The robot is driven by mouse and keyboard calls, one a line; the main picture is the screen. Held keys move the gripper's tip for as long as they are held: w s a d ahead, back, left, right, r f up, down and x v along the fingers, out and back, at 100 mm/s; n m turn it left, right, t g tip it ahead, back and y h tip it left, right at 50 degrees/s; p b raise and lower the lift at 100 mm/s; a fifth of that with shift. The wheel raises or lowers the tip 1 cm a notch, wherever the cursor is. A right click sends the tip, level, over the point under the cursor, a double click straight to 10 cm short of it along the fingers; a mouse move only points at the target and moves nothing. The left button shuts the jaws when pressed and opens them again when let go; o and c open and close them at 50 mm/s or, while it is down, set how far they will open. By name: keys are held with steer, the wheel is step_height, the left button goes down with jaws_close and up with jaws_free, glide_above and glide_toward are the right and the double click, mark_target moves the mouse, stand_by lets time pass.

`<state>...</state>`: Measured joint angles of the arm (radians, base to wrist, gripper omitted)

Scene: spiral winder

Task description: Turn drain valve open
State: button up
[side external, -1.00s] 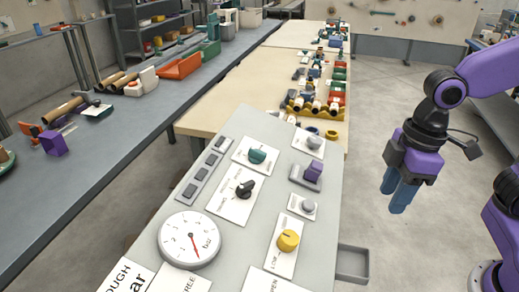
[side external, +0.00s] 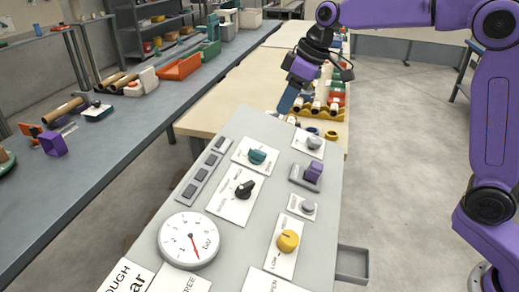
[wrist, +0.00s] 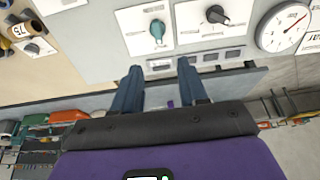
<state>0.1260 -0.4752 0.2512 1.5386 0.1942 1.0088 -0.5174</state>
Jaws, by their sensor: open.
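The grey control panel (side external: 222,250) carries several knobs on white plates. A teal knob (side external: 257,156) sits near its far edge, and it also shows in the wrist view (wrist: 157,30). A black knob (side external: 244,189), also in the wrist view (wrist: 217,14), sits beside it. A yellow knob (side external: 288,241) is at the near right. I cannot read which control is the drain valve. My gripper (side external: 284,108) is open and empty, above and beyond the panel's far edge, with its blue fingers apart in the wrist view (wrist: 160,68).
A round gauge (side external: 188,240), a purple switch (side external: 313,171) and grey knobs (side external: 314,143) are also on the panel. A beige table (side external: 232,98) with spools and bins stands behind it. A long grey bench (side external: 95,150) runs along the left.

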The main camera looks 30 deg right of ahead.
mark_target(259, 151)
steer(key=x, duration=1.7)
steer(key=shift+w+f, duration=0.1)
steer(key=shift+w, duration=0.4)
jaws_close()
